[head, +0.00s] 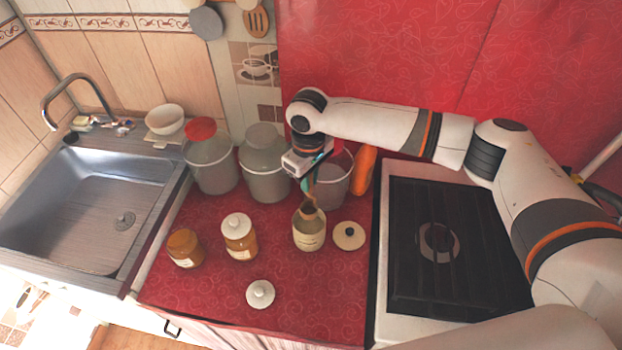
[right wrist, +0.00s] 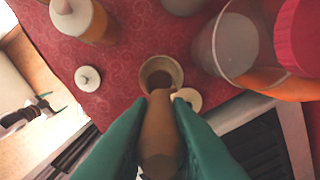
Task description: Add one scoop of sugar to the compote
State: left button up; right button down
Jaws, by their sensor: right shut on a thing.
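My right gripper (head: 312,176) is shut on a brown wooden scoop (head: 308,208); its green fingers close on the scoop (right wrist: 160,135) in the right wrist view. The scoop points down at the mouth of an open, labelled jar (head: 309,236). In the right wrist view the jar's round mouth (right wrist: 160,66) shows brown inside; I cannot tell whether the scoop tip is within it. Labels are unreadable.
A cream lid (head: 349,236) lies right of the open jar, and a white lid (head: 260,294) lies in front. Large canisters (head: 264,172) stand behind, with an orange object (head: 363,170) beside them. The stove (head: 455,250) is right, the sink (head: 90,210) left.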

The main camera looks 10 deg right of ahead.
aim_at(309, 212)
jog(key=shift+f+b, duration=0.3)
jog(key=shift+f, duration=0.1)
jog(key=shift+w+f+b, duration=0.1)
jog(key=shift+f+b, duration=0.2)
jog(key=shift+b, duration=0.05)
notch_tip(309, 212, down, 2)
jog(key=b, duration=0.3)
jog(key=shift+f, duration=1.15)
pick_arm(q)
notch_tip(309, 212, down, 6)
jog(key=b, duration=0.1)
jog(key=shift+w, duration=0.2)
pick_arm(e)
jog(key=shift+f, duration=2.45)
pick_arm(q)
jog(key=shift+r, duration=0.1)
pick_arm(e)
jog(key=shift+r, duration=0.1)
